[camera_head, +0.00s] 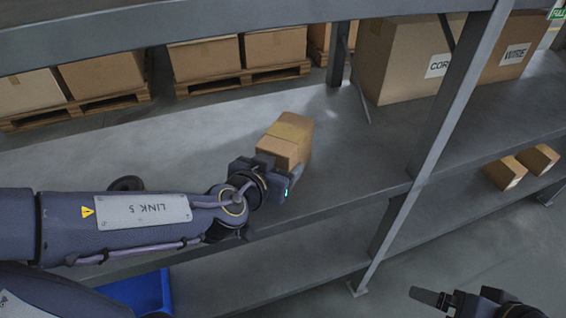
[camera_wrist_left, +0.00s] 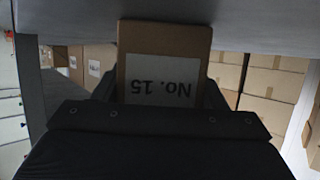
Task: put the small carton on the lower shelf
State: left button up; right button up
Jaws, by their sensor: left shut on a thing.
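A small brown carton (camera_head: 286,138) is held at the shelf's front edge, over the upper of the two shelf boards (camera_head: 350,165) in view. I cannot tell whether it touches the board. My left gripper (camera_head: 277,172) is shut on it from the near side. In the left wrist view the carton (camera_wrist_left: 165,42) shows an upside-down "No. 15" label between my fingers. The lower shelf (camera_head: 290,270) lies beneath, with bare grey surface. My right gripper (camera_head: 428,298) is at the bottom right, apart from the shelves; its jaw opening is unclear.
A steel upright (camera_head: 440,140) stands right of the carton. Large cartons (camera_head: 405,60) stand at the back right of the upper board. Two small cartons (camera_head: 505,172) sit on the lower shelf at far right. A blue bin (camera_head: 140,292) is at the lower left. Palletised boxes stand behind.

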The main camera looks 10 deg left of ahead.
pick_arm(q)
jog(key=o, duration=1.3)
jog(key=shift+s+r, duration=0.15)
jog(key=shift+r, duration=0.05)
jog(key=p+v, duration=0.4)
jog(key=v, duration=0.6)
jog(key=shift+r, duration=0.15)
jog(key=shift+s+a, duration=0.15)
jog(key=shift+s, duration=0.05)
jog(key=shift+s+r, duration=0.1)
jog(key=shift+s, duration=0.5)
